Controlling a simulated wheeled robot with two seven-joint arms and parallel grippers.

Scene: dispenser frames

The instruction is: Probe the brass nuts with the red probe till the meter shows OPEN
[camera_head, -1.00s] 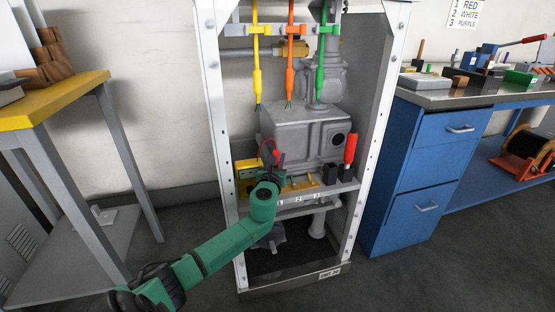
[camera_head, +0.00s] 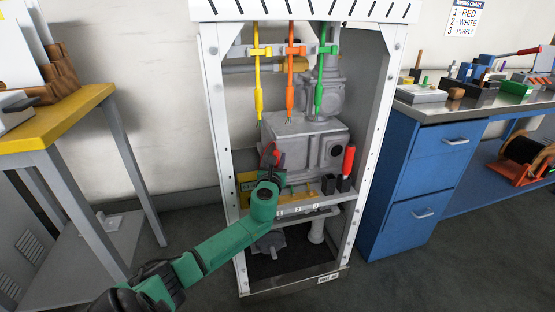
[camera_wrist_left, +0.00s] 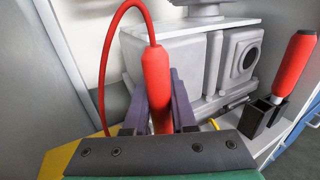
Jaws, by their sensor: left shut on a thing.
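The red probe (camera_wrist_left: 155,80) stands roughly upright between my left gripper's fingers (camera_wrist_left: 158,105) in the left wrist view, with a red lead looping from its top. In the head view my left gripper (camera_head: 272,165) holds the probe (camera_head: 267,155) over the left part of the cabinet shelf, in front of the grey housing. The probe's tip is hidden. The yellow meter (camera_head: 246,186) is at the shelf's left, partly covered by my gripper; its reading is not legible. A yellow-brass strip (camera_head: 301,192) shows behind the numbered shelf edge; separate nuts cannot be made out. My right gripper is not in view.
A red-handled tool (camera_head: 348,161) stands in a black holder (camera_head: 344,184), beside an empty one (camera_head: 328,185). Yellow, orange (camera_head: 290,75) and green leads hang above the grey housing (camera_head: 310,145). White cabinet posts (camera_head: 219,150) flank the shelf.

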